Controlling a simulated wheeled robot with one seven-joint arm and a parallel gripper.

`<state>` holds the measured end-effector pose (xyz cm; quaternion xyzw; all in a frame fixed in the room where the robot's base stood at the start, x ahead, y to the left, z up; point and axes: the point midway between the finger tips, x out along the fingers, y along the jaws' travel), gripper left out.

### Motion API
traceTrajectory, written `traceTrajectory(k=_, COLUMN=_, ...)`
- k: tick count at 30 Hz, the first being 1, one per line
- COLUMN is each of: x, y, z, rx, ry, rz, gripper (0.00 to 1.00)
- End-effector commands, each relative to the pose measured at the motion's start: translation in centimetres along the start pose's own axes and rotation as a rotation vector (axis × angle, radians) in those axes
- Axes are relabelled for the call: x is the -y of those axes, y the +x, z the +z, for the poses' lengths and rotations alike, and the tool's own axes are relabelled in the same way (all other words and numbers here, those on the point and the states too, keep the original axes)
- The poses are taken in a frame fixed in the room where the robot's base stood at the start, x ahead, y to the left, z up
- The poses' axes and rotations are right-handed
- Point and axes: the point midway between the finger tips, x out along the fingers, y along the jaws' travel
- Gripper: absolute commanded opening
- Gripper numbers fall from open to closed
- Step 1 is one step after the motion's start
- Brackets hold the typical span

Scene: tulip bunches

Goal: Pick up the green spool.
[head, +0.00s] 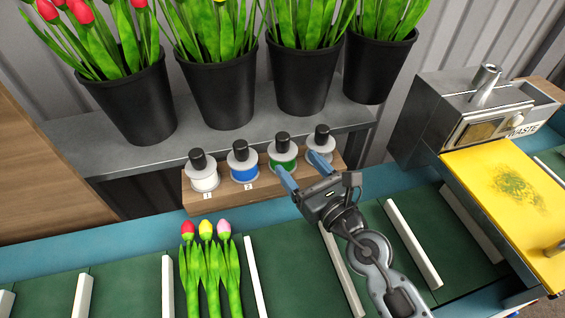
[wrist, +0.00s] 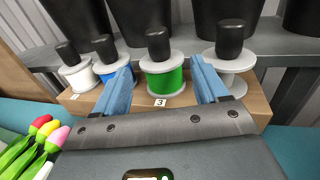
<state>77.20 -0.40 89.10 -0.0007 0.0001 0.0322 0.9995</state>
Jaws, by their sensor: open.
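The green spool (head: 284,158) stands upright in the wooden rack, with a black knob on top and pale flanges. In the wrist view the green spool (wrist: 163,78) sits above the label 3, between the two blue fingers. My gripper (head: 304,172) is open, its fingers pointing at the rack. In the wrist view my gripper (wrist: 163,75) has one finger to each side of the green spool, with gaps showing. The head view shows the left finger partly covering the spool's lower part.
A white spool (head: 203,177) and a blue spool (head: 243,166) stand left of the green one; a pale spool (head: 320,143) stands right. Black flower buckets (head: 303,75) stand behind on a grey shelf (head: 90,128). Three tulips (head: 207,265) lie on the green belt (head: 120,285).

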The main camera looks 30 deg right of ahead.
Motion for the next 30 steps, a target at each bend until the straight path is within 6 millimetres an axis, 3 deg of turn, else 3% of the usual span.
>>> traceTrajectory(k=2, x=-0.1, y=0.0, z=-1.6, rx=0.0, ry=0.0, rz=0.003, gripper=0.73)
traceTrajectory(k=3, x=0.0, y=0.9, z=-0.6, rx=0.003, ry=0.0, rz=0.001, gripper=0.73)
traceTrajectory(k=11, x=0.0, y=2.8, z=-0.7, rx=0.001, ry=0.001, rz=0.0, gripper=0.73)
traceTrajectory(k=21, x=0.0, y=6.9, z=-0.7, rx=0.001, ry=0.001, rz=0.0, gripper=0.73)
traceTrajectory(k=30, x=0.0, y=7.5, z=-0.8, rx=0.0, ry=0.002, rz=0.0, gripper=0.73)
